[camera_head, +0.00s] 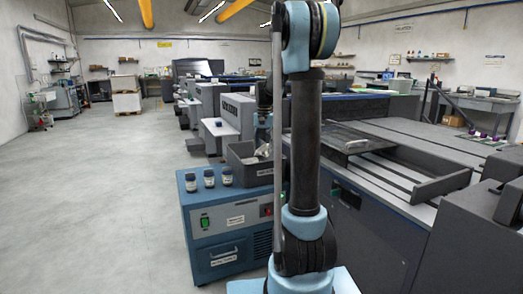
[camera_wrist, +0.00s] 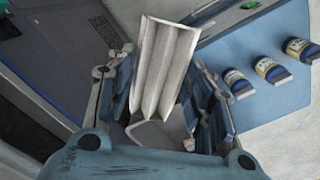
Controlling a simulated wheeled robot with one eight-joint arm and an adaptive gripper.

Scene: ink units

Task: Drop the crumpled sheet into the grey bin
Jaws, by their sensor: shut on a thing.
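The crumpled sheet (camera_wrist: 165,62) is pale grey-white with long folds. In the wrist view it stands between the fingers of my gripper (camera_wrist: 163,85), which is shut on it. In the head view the grey bin (camera_head: 252,178) sits on the blue cabinet, an open-topped box with something pale inside its opening. My gripper (camera_head: 263,122) shows there above the bin, partly hidden behind my arm. A pale piece, likely the held sheet (camera_head: 263,150), shows at the bin's opening. I cannot tell whether it is inside the rim. The bin is not clearly seen in the wrist view.
Three small jars (camera_head: 208,178) with dark lids stand on the blue cabinet (camera_head: 232,215), left of the bin. They also show at the right of the wrist view (camera_wrist: 268,68). A large grey press (camera_head: 375,165) stands to the right. The floor (camera_head: 90,200) at left is clear.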

